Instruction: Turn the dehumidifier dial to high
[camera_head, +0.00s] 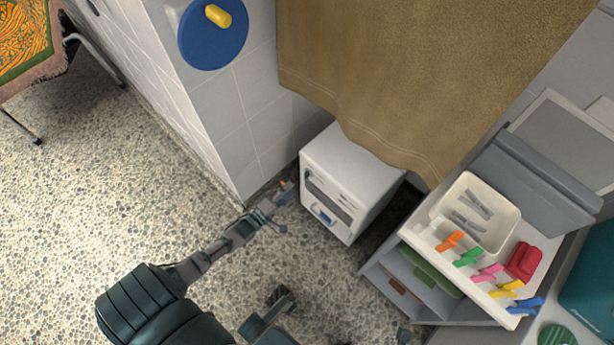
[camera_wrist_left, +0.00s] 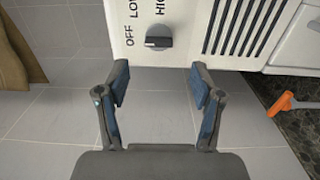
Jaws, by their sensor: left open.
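The white dehumidifier (camera_head: 362,172) stands on the floor beside the tiled wall corner, partly below a hanging brown towel. In the left wrist view its white panel (camera_wrist_left: 122,12) shows the words OFF, LOW and HIGH around a dark grey dial (camera_wrist_left: 158,42). I cannot tell which word the dial points at. My left gripper (camera_head: 282,205) is in front of the dehumidifier, near its left edge. In the left wrist view the left gripper (camera_wrist_left: 158,84) is open and empty, its fingers spread apart short of the dial.
The brown towel (camera_head: 400,75) hangs above the dehumidifier. A blue disc with a yellow peg (camera_head: 213,45) is on the wall. A cart with a cream tray (camera_head: 508,222) and coloured clips stands right.

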